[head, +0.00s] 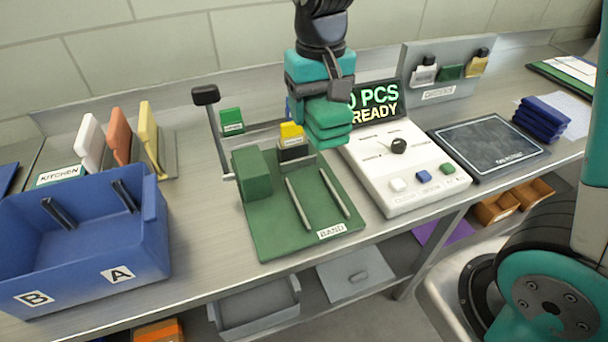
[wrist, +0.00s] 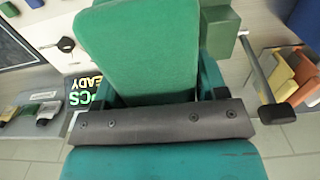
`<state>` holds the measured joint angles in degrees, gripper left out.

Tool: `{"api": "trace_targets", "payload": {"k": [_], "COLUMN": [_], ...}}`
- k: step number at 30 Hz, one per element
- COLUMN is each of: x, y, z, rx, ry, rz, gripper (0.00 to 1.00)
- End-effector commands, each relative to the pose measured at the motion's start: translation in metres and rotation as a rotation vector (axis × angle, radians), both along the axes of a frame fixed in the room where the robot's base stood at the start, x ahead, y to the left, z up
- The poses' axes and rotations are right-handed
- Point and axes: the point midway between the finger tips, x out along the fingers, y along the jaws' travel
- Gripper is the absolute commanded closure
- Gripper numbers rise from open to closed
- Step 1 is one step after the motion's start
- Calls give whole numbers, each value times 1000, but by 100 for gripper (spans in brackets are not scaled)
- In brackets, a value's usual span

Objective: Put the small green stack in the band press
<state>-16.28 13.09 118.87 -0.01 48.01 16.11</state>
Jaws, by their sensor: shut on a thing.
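The small green stack (head: 328,122) is several folded green cloths, held in the air above the band press. In the wrist view the green stack (wrist: 138,50) fills the upper middle. My gripper (head: 322,98) is shut on it, and the fingertips are partly hidden by it. The band press (head: 270,220) is a dark green plate with a green block at its left, two slim rails and a "BAND" label. Its lever with a black knob (head: 205,95) stands raised at the back left; the knob also shows in the wrist view (wrist: 277,113).
A white counter (head: 395,165) with a "READY" display stands right of the press. A dark pad (head: 488,147) and a blue stack (head: 541,118) lie farther right. A blue divided bin (head: 85,245) is at left, with upright coloured cards (head: 118,142) behind it.

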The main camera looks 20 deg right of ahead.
Motion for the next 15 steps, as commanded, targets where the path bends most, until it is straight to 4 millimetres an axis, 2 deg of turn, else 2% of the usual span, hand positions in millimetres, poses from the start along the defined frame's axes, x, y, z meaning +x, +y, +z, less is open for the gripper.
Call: {"api": "trace_targets", "payload": {"k": [2, 5, 15], "x": [0, -1, -2], "y": [-1, -3, -4], "z": [-2, -14, -107], "rx": [0, -1, -2], "ry": [1, 5, 9], "rz": [-2, -5, -7], "gripper": [62, 62, 62]}}
